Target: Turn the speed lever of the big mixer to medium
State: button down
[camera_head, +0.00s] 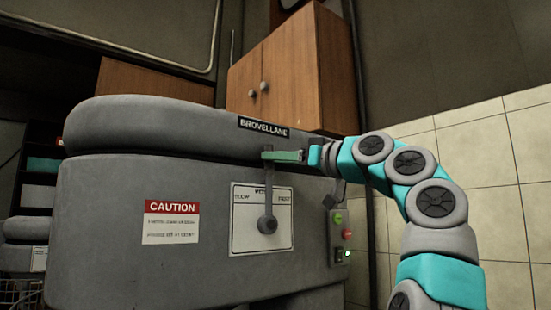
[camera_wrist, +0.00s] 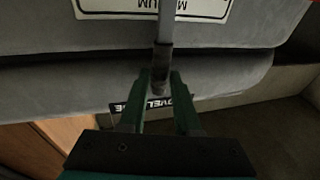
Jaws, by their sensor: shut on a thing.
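The big mixer (camera_head: 115,210) is a grey, rounded machine with a BROVELLANE nameplate. Its speed lever (camera_head: 269,188) is a thin grey bar rising from a round pivot (camera_head: 267,225) on a white label plate (camera_head: 245,240). The lever stands about upright, in front of the middle label, between the slow mark at left and the fast mark at right. My gripper (camera_head: 270,156) comes in from the right and is shut on the lever's top end. In the wrist view, my gripper (camera_wrist: 163,78) has its green fingers on both sides of the lever's dark tip (camera_wrist: 162,58).
A red CAUTION sign (camera_head: 171,222) is on the mixer's front. A wooden cabinet (camera_head: 300,75) hangs behind. A tiled wall (camera_head: 500,180) is at right.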

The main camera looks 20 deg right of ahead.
jog(key=c, duration=0.9)
grip_release()
jog(key=b+v, duration=0.1)
jog(key=v, duration=0.6)
jog(key=shift+s+d+b, duration=0.25)
jog(key=shift+s+b, duration=0.05)
jog(key=shift+f, duration=0.1)
